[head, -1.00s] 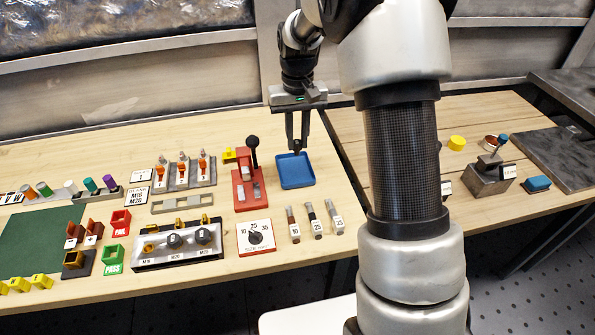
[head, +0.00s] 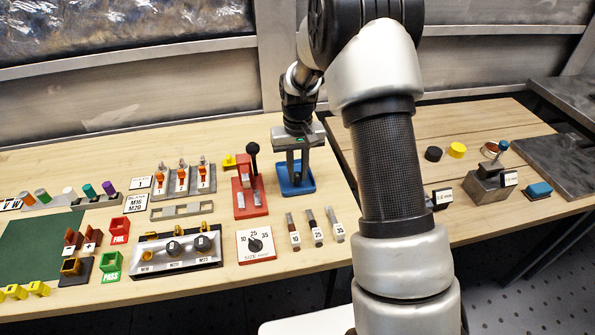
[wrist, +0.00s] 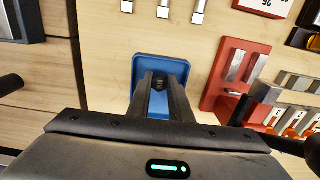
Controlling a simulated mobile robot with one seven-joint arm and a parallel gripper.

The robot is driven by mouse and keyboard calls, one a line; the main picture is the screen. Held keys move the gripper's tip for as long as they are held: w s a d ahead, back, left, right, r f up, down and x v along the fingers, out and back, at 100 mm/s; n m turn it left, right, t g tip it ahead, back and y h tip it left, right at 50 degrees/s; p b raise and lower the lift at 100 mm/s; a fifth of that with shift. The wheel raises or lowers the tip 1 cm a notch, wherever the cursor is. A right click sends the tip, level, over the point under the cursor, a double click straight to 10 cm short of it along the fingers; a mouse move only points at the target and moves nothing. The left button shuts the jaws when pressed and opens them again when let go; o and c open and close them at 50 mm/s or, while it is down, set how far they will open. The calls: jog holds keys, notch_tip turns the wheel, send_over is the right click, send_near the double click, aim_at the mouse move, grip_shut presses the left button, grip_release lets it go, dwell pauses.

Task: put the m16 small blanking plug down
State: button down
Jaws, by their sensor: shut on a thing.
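My gripper (head: 297,181) points straight down over the small blue tray (head: 309,187), its fingertips low within the tray's outline in the head view. In the wrist view, my gripper (wrist: 160,78) is shut on a small dark piece, the m16 small blanking plug (wrist: 159,85), between the fingertips. The fingers hide most of the plug, and in the head view I cannot make it out. The blue tray (wrist: 181,65) shows behind the fingers and looks otherwise empty. I cannot tell whether the plug touches the tray floor.
A red stand with a black-knobbed lever (head: 240,200) is close left of the tray. Several marked tools (head: 314,228) lie in front of it, beside a dial card (head: 256,244). A seam in the bench runs to the tray's right.

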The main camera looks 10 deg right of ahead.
jog(key=c, duration=1.6)
grip_release()
jog(key=shift+f, duration=0.1)
